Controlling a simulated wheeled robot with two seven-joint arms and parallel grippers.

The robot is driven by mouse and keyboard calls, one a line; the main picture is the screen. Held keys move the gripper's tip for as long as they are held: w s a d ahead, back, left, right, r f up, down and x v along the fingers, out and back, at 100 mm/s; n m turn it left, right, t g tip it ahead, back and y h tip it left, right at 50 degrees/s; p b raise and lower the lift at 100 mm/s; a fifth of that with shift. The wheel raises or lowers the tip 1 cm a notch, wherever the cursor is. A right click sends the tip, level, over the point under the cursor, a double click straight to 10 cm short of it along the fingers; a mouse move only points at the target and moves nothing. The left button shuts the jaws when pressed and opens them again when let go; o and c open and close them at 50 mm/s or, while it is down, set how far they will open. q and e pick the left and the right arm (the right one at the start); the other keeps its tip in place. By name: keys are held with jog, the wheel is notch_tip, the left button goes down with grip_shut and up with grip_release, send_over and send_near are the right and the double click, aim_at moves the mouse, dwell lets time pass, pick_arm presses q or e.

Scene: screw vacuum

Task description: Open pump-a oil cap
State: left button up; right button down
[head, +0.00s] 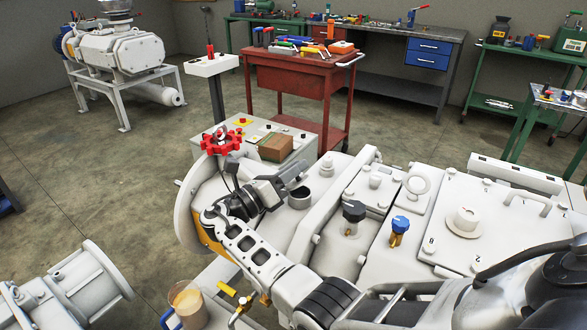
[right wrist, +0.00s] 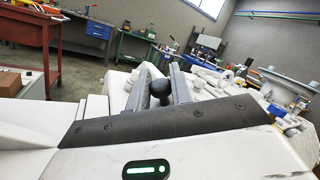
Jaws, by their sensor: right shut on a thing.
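The large white pump (head: 330,250) fills the front right of the head view. My right gripper (head: 297,176) is above its left part, near a short white neck (head: 299,199). In the right wrist view my right gripper (right wrist: 158,88) is shut on a black rounded cap (right wrist: 160,91), which sits between the two fingers. In the head view the fingers mostly hide this cap, and I cannot tell whether it touches the neck. A separate black knob (head: 353,213) and a blue-topped fitting (head: 399,229) stand on the pump to the right. My left gripper is not in view.
A red handwheel (head: 221,140) stands close behind my right wrist. A grey bench (head: 303,138) with a brown box (head: 276,147) is behind the pump. A beaker of amber liquid (head: 187,304) is at the lower left. A red tool cart (head: 293,83) stands farther back.

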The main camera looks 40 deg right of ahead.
jog(key=c, duration=1.3)
grip_release()
pick_arm(q)
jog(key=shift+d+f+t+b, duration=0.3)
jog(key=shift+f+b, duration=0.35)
jog(key=shift+b, duration=1.5)
pick_arm(e)
jog(key=shift+v, duration=8)
jog(key=shift+r, duration=0.1)
